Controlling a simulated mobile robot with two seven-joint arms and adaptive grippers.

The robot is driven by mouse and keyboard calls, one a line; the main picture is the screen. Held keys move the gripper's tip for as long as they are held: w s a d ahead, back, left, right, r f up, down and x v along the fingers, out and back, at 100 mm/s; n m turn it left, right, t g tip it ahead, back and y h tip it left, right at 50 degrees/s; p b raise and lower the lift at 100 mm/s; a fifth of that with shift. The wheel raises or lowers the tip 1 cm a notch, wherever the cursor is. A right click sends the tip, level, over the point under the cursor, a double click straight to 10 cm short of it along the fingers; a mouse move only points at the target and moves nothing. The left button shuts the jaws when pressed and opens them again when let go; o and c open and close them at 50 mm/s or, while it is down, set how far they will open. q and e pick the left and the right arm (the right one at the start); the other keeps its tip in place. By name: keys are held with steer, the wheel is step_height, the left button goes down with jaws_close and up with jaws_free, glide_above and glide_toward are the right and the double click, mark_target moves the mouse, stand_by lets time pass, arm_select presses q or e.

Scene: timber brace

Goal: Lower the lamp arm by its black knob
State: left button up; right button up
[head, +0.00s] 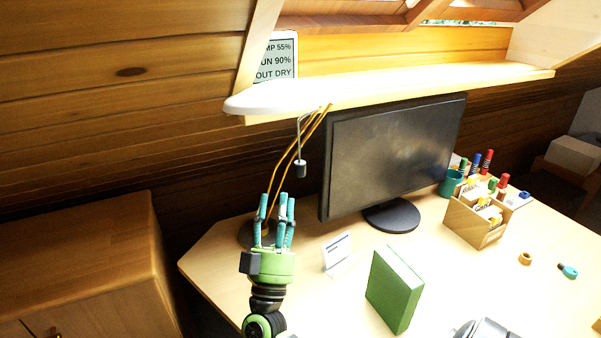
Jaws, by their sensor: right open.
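The lamp arm (290,150) is a pair of thin orange rods rising from a dark round base on the desk's left side toward the shelf edge. A black knob (300,169) hangs from a thin grey rod close to the right of the orange rods. My right gripper (277,199), green with teal fingers, points upward just below and left of the knob in the picture. The gripper partly hides the lamp base (247,236). The depth gap between fingers and knob cannot be told. My left gripper is out of view.
A black monitor (390,155) stands right of the lamp. A small white card (337,252) and green book (394,289) stand in front. A wooden organizer (475,222) is further right. A shelf (400,88) runs above; a wooden cabinet (80,255) stands left.

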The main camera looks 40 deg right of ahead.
mark_target(299, 176)
steer(key=d+r+m+g+h+p, duration=0.1)
steer(key=d+r+g, duration=0.1)
steer(key=r, duration=0.1)
steer(key=d+r+m+g+h+p, duration=0.1)
steer(key=d+r+m+g, duration=0.1)
steer(key=d, duration=0.1)
steer(key=shift+d+r+h+p, duration=0.25)
steer(key=shift+r+h+p, duration=0.15)
steer(key=shift+w+d+r, duration=0.2)
steer(key=shift+d, duration=0.05)
